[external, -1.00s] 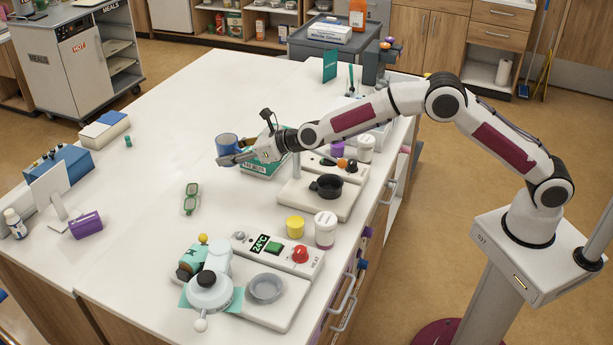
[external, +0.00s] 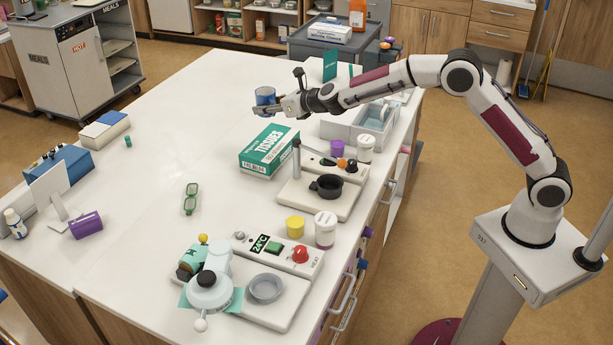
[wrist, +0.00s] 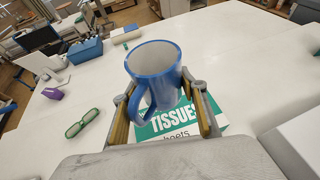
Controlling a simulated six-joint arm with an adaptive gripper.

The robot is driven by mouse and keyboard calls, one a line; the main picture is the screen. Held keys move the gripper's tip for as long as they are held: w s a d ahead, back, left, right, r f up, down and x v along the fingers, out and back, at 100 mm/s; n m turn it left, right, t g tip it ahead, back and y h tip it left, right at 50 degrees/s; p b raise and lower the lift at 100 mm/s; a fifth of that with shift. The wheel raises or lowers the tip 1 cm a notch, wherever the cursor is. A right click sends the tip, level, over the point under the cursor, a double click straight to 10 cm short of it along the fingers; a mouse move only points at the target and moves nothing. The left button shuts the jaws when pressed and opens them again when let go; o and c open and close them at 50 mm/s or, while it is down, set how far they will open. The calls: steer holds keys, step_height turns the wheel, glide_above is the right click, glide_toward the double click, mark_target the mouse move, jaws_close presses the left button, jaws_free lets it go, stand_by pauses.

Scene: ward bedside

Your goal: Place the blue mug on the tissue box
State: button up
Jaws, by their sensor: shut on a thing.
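The blue mug (external: 265,97) is held upright by my gripper (external: 270,108), and its pale inside shows in the wrist view (wrist: 154,75). In the wrist view my gripper (wrist: 168,112) has a finger on either side of the mug, and the handle hangs toward the camera. The green and white tissue box (external: 268,152) lies flat on the white table. In the external view the mug appears above and behind the box, apart from it. In the wrist view the box (wrist: 165,125) shows beneath and behind the mug, partly hidden by it and the fingers.
Green glasses (external: 190,198) lie to the left. The table's left middle is clear.

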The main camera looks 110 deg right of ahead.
steer(key=m+g, duration=0.1)
glide_above(284, 140)
steer(key=f, duration=0.1)
steer(key=shift+d+f+h, duration=0.2)
steer(key=shift+h, duration=0.3)
steer(key=shift+f, duration=3.15)
steer(key=shift+f, duration=1.85)
steer(key=shift+f, duration=0.2)
